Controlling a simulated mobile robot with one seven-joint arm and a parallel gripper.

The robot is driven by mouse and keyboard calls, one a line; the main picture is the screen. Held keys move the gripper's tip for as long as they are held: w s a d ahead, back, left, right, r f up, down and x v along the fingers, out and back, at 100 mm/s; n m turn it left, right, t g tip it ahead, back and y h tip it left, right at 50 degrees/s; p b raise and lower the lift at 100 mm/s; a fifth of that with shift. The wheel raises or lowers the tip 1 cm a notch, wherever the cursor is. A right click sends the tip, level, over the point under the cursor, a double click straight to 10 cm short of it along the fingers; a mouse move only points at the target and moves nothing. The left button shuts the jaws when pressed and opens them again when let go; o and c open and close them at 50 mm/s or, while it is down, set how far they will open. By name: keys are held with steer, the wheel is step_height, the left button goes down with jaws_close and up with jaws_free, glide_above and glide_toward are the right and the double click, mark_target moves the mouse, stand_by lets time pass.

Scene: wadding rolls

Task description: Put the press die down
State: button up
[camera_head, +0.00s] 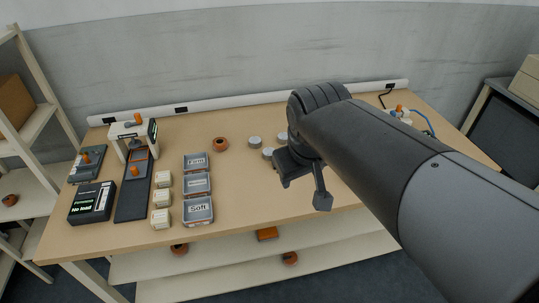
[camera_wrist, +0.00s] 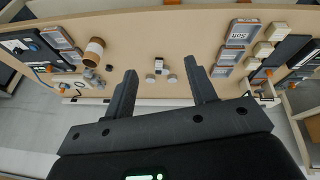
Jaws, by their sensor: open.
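My gripper (camera_head: 303,190) hangs over the middle of the table, fingers spread apart. In the wrist view my gripper (camera_wrist: 160,67) shows nothing clasped. No object is clearly marked as the press die, and I cannot tell which one it is. A press frame (camera_head: 119,130) with an orange knob stands at the left. An orange-knobbed piece (camera_head: 135,171) sits on the dark track below it. A small pale-and-dark object (camera_wrist: 158,66) shows between the fingertips in the wrist view; it appears to be on the table beyond them. Grey discs (camera_head: 255,141) lie close by.
Labelled trays (camera_head: 198,210), cream blocks (camera_head: 161,199) and a "No load" display (camera_head: 92,203) fill the left side. An orange-brown ring (camera_head: 221,143) lies near the back. A brown-wrapped cylinder (camera_wrist: 94,50) shows in the wrist view. The table's front middle is clear.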

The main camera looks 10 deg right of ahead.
steer(key=w+f+n+g+h, duration=0.2)
steer(key=w+f+n+h, duration=0.15)
steer(key=w, duration=0.75)
steer(key=w+f+n+g+h, duration=0.2)
steer(key=w+f+n, duration=0.25)
steer(key=w, duration=0.75)
steer(key=n+t+h, duration=0.2)
steer(key=n+h, duration=0.5)
steer(key=n, duration=0.2)
glide_toward(269, 151)
steer(key=shift+s+a+f, duration=0.15)
steer(key=shift+a+f, duration=0.1)
steer(key=shift+a, duration=0.2)
steer(key=shift+d+f, duration=0.1)
steer(key=x, duration=0.4)
steer(key=shift+d+f, duration=0.1)
steer(key=shift+d, duration=0.25)
steer(key=x, duration=0.6)
steer(key=shift+d+r, duration=0.1)
steer(key=shift+r, duration=0.35)
steer(key=c, duration=0.9)
